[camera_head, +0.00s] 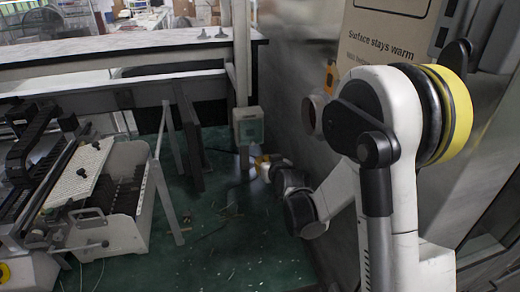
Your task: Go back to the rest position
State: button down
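My arm, white with black joints and a yellow ring, fills the right side of the head view. It bends at a large joint near the top. Its smaller dark wrist joints show lower down, left of the thick links, above the green floor (215,225). I make out no gripper fingers. No held object shows. The task names no object.
A machine with a white perforated plate (82,172) and black rails stands at left. A long light counter (120,44) runs across the back. A grey wall panel (290,75) stands behind my arm. Small debris lies on the open green floor between.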

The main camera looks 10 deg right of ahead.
jog(key=s+r+g, duration=0.1)
jog(key=s+r, duration=0.2)
jog(key=s, duration=0.3)
jog(key=s+a+r+g, duration=0.1)
jog(key=s+r, duration=0.2)
jog(key=s, duration=0.3)
jog(key=s+r+g, duration=0.1)
jog(key=s+r, duration=0.2)
jog(key=s, duration=0.3)
jog(key=s+g, duration=0.3)
jog(key=s, duration=1.4)
jog(key=shift+s+d+f+h, duration=0.25)
jog(key=shift+s+h, duration=0.15)
